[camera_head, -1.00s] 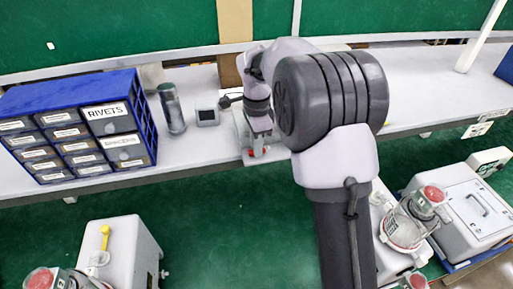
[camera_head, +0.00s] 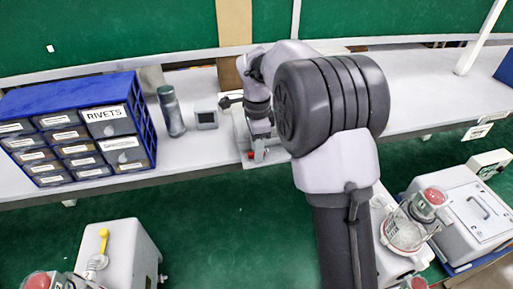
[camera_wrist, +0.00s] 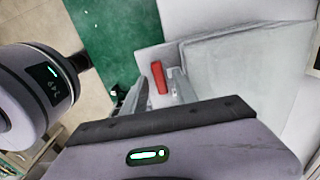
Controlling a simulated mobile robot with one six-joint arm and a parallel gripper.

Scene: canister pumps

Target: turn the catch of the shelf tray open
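The shelf tray (camera_head: 241,132) is a flat grey tray on the white shelf, partly hidden by my arm. Its red catch (camera_head: 257,154) is at the tray's front edge. In the wrist view the red catch (camera_wrist: 158,77) lies lengthwise between the lines of my two fingers, at the corner of the grey tray (camera_wrist: 245,65). My gripper (camera_wrist: 152,90) is open, with a finger on either side of the catch and a gap showing. Whether a finger touches the catch I cannot tell. In the head view my gripper (camera_head: 262,130) is just behind the catch, largely hidden by my arm.
A blue drawer cabinet (camera_head: 150,110), a dark canister (camera_head: 171,110) and a small grey device (camera_head: 206,119) stand left of the tray. Pump units (camera_head: 120,250) sit below at left and right (camera_head: 465,215). The shelf right of my arm is clear.

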